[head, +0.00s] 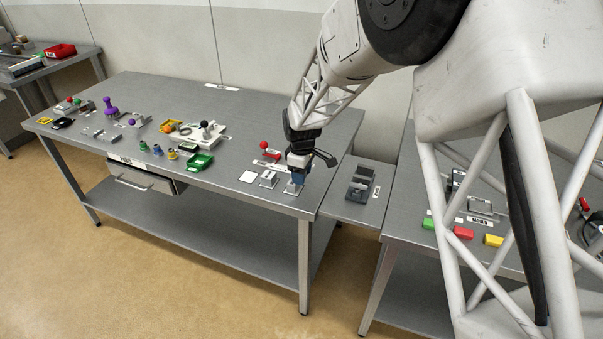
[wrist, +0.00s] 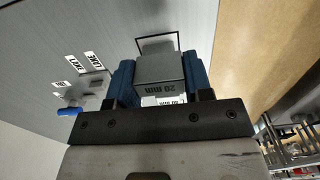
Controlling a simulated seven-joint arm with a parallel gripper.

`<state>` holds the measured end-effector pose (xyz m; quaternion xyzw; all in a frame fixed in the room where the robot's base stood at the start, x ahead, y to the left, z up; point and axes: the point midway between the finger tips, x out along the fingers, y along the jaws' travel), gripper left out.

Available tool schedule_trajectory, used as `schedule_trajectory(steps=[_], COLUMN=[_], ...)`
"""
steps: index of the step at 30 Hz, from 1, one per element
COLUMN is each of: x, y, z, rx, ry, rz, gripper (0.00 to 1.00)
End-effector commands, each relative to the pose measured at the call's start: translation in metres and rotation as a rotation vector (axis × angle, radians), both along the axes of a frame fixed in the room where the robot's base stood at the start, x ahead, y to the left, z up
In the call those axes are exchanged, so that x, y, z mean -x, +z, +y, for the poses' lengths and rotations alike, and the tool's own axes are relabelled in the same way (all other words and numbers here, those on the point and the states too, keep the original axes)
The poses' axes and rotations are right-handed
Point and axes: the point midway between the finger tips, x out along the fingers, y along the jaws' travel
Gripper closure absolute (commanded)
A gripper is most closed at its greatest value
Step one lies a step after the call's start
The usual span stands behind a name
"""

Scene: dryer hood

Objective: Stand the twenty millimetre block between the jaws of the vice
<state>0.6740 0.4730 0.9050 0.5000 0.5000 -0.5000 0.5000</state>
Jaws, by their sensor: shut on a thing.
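My gripper (head: 299,175) is low over the right end of the long grey table. In the wrist view its two blue fingers (wrist: 160,78) are shut on the sides of a grey block (wrist: 160,68) marked "20 mm". I cannot tell whether the block touches the small stand (head: 292,190) under it. A dark grey device with upright jaws, seemingly the vice (head: 358,188), sits on the lower shelf to the right of my gripper. The vice is not clearly seen in the wrist view.
A green tray (head: 200,162) is farther left. The shelf (head: 345,211) in front of the vice is clear. Another table with coloured blocks stands right.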

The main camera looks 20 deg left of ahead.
Motion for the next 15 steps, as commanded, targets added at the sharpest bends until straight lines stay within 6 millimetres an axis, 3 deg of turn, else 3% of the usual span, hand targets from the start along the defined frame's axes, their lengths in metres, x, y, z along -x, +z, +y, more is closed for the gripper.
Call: schedule_trajectory(steps=[15], x=[-0.0044], y=[0.0014], z=[-0.0041], rx=[0.000], ry=[-0.039], rz=[0.000], gripper=[0.78])
